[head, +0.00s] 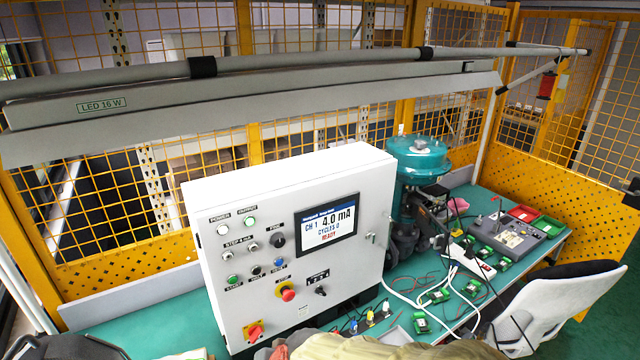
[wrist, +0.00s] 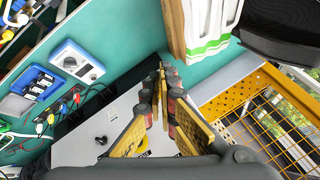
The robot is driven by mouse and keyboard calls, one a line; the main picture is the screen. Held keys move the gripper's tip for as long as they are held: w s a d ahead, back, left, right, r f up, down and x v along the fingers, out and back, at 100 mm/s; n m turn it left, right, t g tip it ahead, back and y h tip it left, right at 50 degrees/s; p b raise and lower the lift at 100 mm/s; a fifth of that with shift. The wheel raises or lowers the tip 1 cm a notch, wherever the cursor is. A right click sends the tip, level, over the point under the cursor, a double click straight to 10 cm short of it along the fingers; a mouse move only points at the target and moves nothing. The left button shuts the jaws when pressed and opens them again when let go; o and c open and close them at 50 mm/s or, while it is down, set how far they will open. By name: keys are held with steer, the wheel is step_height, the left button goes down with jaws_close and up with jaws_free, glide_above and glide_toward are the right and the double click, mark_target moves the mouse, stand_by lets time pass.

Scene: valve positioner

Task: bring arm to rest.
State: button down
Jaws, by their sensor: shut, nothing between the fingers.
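My gripper (wrist: 165,68) shows in the wrist view, reaching up from the bottom edge. Its two yellow-and-grey fingers come together at the tips, with nothing between them. The green bench top lies beyond the fingertips; I cannot tell the exact gap. My gripper cannot be made out in the head view.
In the head view, a white control cabinet (head: 250,260) stands on the green bench, its screen (head: 327,223) reading 4.0 mA. A teal valve actuator (head: 418,160) stands to its right. A lamp bar (head: 250,95) spans above; yellow mesh fencing (head: 290,135) stands behind. A chair (head: 560,305) is at right.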

steer(key=s+d+r+h+b, duration=0.1)
steer(key=s+d, duration=0.3)
steer(key=d, duration=0.6)
steer(key=s+d+r+h+b, duration=0.2)
steer(key=s+d+r, duration=0.2)
steer(key=d, duration=0.7)
steer(key=s+d+r+t+h+b, duration=0.1)
steer(key=s+d+r+h+b, duration=0.1)
steer(key=d, duration=0.8)
steer(key=shift+s+d+r+m, duration=0.35)
steer(key=shift+s+r, duration=0.4)
steer(key=shift+s, duration=0.2)
